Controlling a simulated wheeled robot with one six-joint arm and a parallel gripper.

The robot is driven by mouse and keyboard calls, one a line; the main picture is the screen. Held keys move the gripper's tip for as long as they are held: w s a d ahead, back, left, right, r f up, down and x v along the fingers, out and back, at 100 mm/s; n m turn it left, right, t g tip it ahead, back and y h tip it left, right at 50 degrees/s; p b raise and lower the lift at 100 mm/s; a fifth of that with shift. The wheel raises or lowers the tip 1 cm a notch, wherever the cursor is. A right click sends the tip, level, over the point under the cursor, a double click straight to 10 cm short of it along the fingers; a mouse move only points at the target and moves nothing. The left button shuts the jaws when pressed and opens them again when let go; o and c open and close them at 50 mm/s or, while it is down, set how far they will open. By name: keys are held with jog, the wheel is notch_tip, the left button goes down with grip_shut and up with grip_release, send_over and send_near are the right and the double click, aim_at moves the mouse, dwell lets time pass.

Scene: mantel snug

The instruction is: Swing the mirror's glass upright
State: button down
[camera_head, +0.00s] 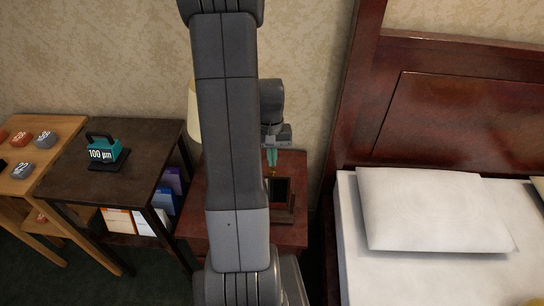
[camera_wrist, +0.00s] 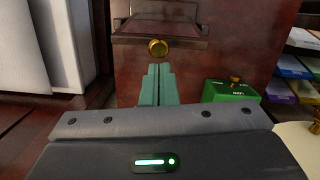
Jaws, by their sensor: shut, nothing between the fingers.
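The mirror stands on the reddish-brown nightstand, with its dark glass (camera_head: 280,188) in a brown wooden stand (camera_head: 284,215) in the head view. The exact tilt of the glass is hard to tell. My gripper (camera_head: 272,162) has its teal fingers together, pointing down above the mirror in the head view. In the wrist view the empty gripper fingers (camera_wrist: 158,70) are just below the knob, and contact is unclear.
The nightstand (camera_head: 291,236) is largely hidden by my arm. A green box (camera_wrist: 230,91) with a brass knob sits right of my fingers in the wrist view. A lamp (camera_head: 194,112) is partly behind my arm. The bed (camera_head: 400,275) stands right, a dark shelf table (camera_head: 75,180) left.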

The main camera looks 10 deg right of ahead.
jog(key=shift+s+a+r+b, duration=0.15)
jog(key=shift+s, duration=0.4)
jog(key=shift+s+a+r+b, duration=0.1)
jog(key=shift+s+a+b, duration=0.05)
jog(key=shift+s, duration=0.4)
jog(key=shift+w, duration=0.1)
notch_tip(320, 180, up, 14)
jog(key=w, duration=0.1)
jog(key=shift+w+f, duration=0.15)
jog(key=shift+w, duration=0.25)
